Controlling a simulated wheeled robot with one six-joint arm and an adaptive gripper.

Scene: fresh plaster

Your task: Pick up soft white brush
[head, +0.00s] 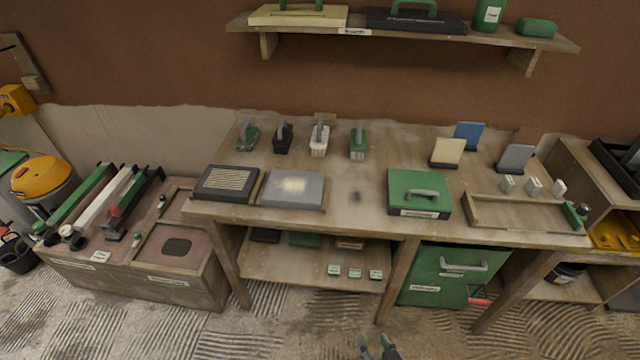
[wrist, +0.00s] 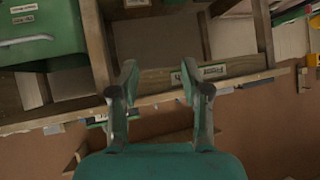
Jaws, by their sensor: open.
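The soft white brush (head: 319,140) stands on the workbench (head: 345,200) in the head view, with a grey handle on top and a white bristle block. It is third from the left in a row of brushes near the back of the bench. My gripper (head: 378,345) shows at the bottom edge of the head view, low in front of the bench and well apart from the brush. In the wrist view my gripper (wrist: 160,85) is open with nothing between its fingers. I cannot make out the white brush in the wrist view.
A black brush (head: 283,138) and a green brush (head: 358,141) stand on either side of the white one. A grey slab (head: 293,189) and a green case (head: 418,193) lie nearer the front edge, with bare bench between them. A wall shelf (head: 400,33) hangs above.

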